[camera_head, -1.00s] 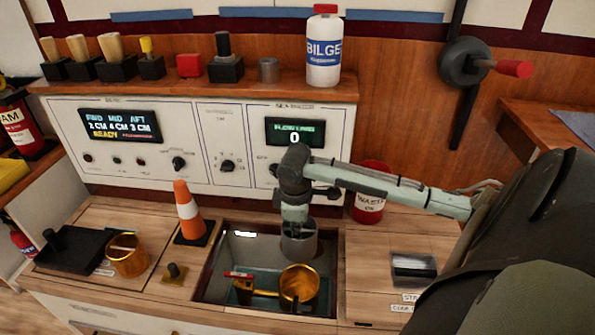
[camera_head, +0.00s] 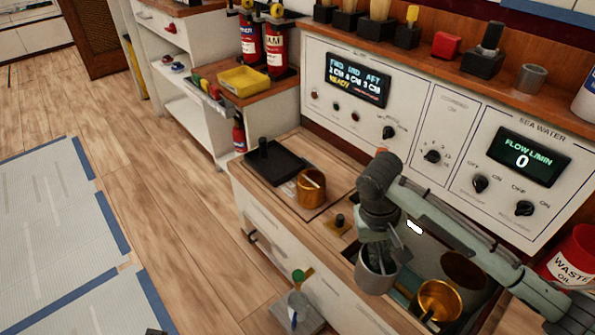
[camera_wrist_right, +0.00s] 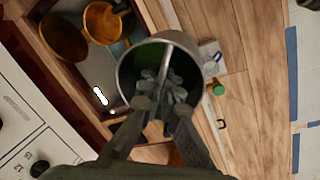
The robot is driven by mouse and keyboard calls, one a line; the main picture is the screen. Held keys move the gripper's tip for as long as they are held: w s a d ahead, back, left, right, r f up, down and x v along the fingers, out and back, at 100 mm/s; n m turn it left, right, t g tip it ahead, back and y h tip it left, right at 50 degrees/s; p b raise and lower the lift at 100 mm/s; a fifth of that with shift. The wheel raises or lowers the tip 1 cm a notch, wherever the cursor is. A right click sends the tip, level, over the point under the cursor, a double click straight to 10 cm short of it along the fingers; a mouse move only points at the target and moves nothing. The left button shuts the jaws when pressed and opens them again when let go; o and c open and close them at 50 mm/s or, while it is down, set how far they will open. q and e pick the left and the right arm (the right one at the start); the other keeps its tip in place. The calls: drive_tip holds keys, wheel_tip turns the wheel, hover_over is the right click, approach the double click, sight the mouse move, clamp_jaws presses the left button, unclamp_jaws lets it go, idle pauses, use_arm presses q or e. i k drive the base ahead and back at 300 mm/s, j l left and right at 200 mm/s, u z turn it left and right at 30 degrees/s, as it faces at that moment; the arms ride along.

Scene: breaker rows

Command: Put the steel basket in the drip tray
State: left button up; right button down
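The steel basket (camera_head: 376,273) is a grey open cylinder with a bar across its mouth. It hangs from my right gripper (camera_head: 378,240), above the near left edge of the open well. In the right wrist view my right gripper (camera_wrist_right: 158,95) reaches into the mouth of the basket (camera_wrist_right: 128,72), its fingers closed around the bar. The black tray (camera_head: 291,167), which looks like the drip tray, lies on the bench farther left, apart from the basket. A dark post stands at its far left. My left gripper is out of view.
A copper basket (camera_head: 311,195) stands on the bench just right of the black tray. A small knobbed block (camera_head: 341,224) lies between it and my gripper. Another copper basket (camera_head: 438,302) is in the well.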

sight(274, 165)
drive_tip(key=k+j+z, duration=0.1)
drive_tip(key=j, duration=0.75)
drive_tip(key=i+j+z, duration=0.15)
drive_tip(key=j, duration=0.85)
drive_tip(key=i+j, duration=0.15)
drive_tip(key=j, duration=0.15)
drive_tip(key=i+j+z, duration=0.15)
drive_tip(key=i+j, duration=0.15)
drive_tip(key=j, duration=0.25)
drive_tip(key=i+j+z, duration=0.15)
drive_tip(key=i, duration=0.35)
drive_tip(key=i+j+z, duration=0.1)
drive_tip(key=i+j, duration=0.25)
drive_tip(key=i, duration=0.15)
